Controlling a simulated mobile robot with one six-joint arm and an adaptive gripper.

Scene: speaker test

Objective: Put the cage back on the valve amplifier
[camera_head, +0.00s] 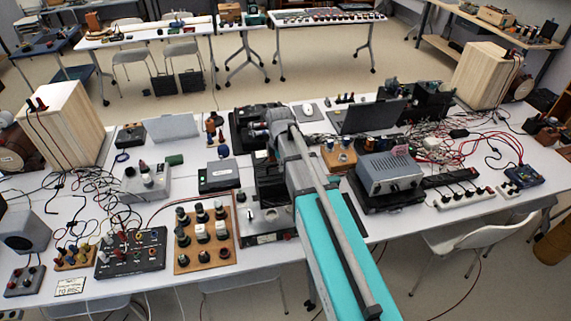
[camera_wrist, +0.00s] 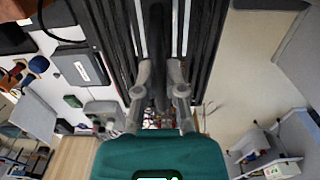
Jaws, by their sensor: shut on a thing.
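My gripper (camera_wrist: 162,88) is shut on a black slatted thing, which looks like the cage (camera_wrist: 208,38). Its long dark bars fill the upper middle of the wrist view, with a dark bar between my fingers. In the head view the black cage (camera_head: 270,188) shows left of my arm, partly hidden by it. Below it in that picture is a pale metal chassis with a round knob (camera_head: 262,216), which looks like the valve amplifier. I cannot tell whether the cage touches it. My arm hides my fingertips in the head view.
A wooden board with several valves (camera_head: 203,260) stands close left of the chassis. A grey slotted box (camera_head: 390,172) and a laptop (camera_head: 368,117) stand to the right. A black device with tubes (camera_head: 240,131) is behind. Cables and wooden speakers (camera_head: 65,125) crowd the white bench.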

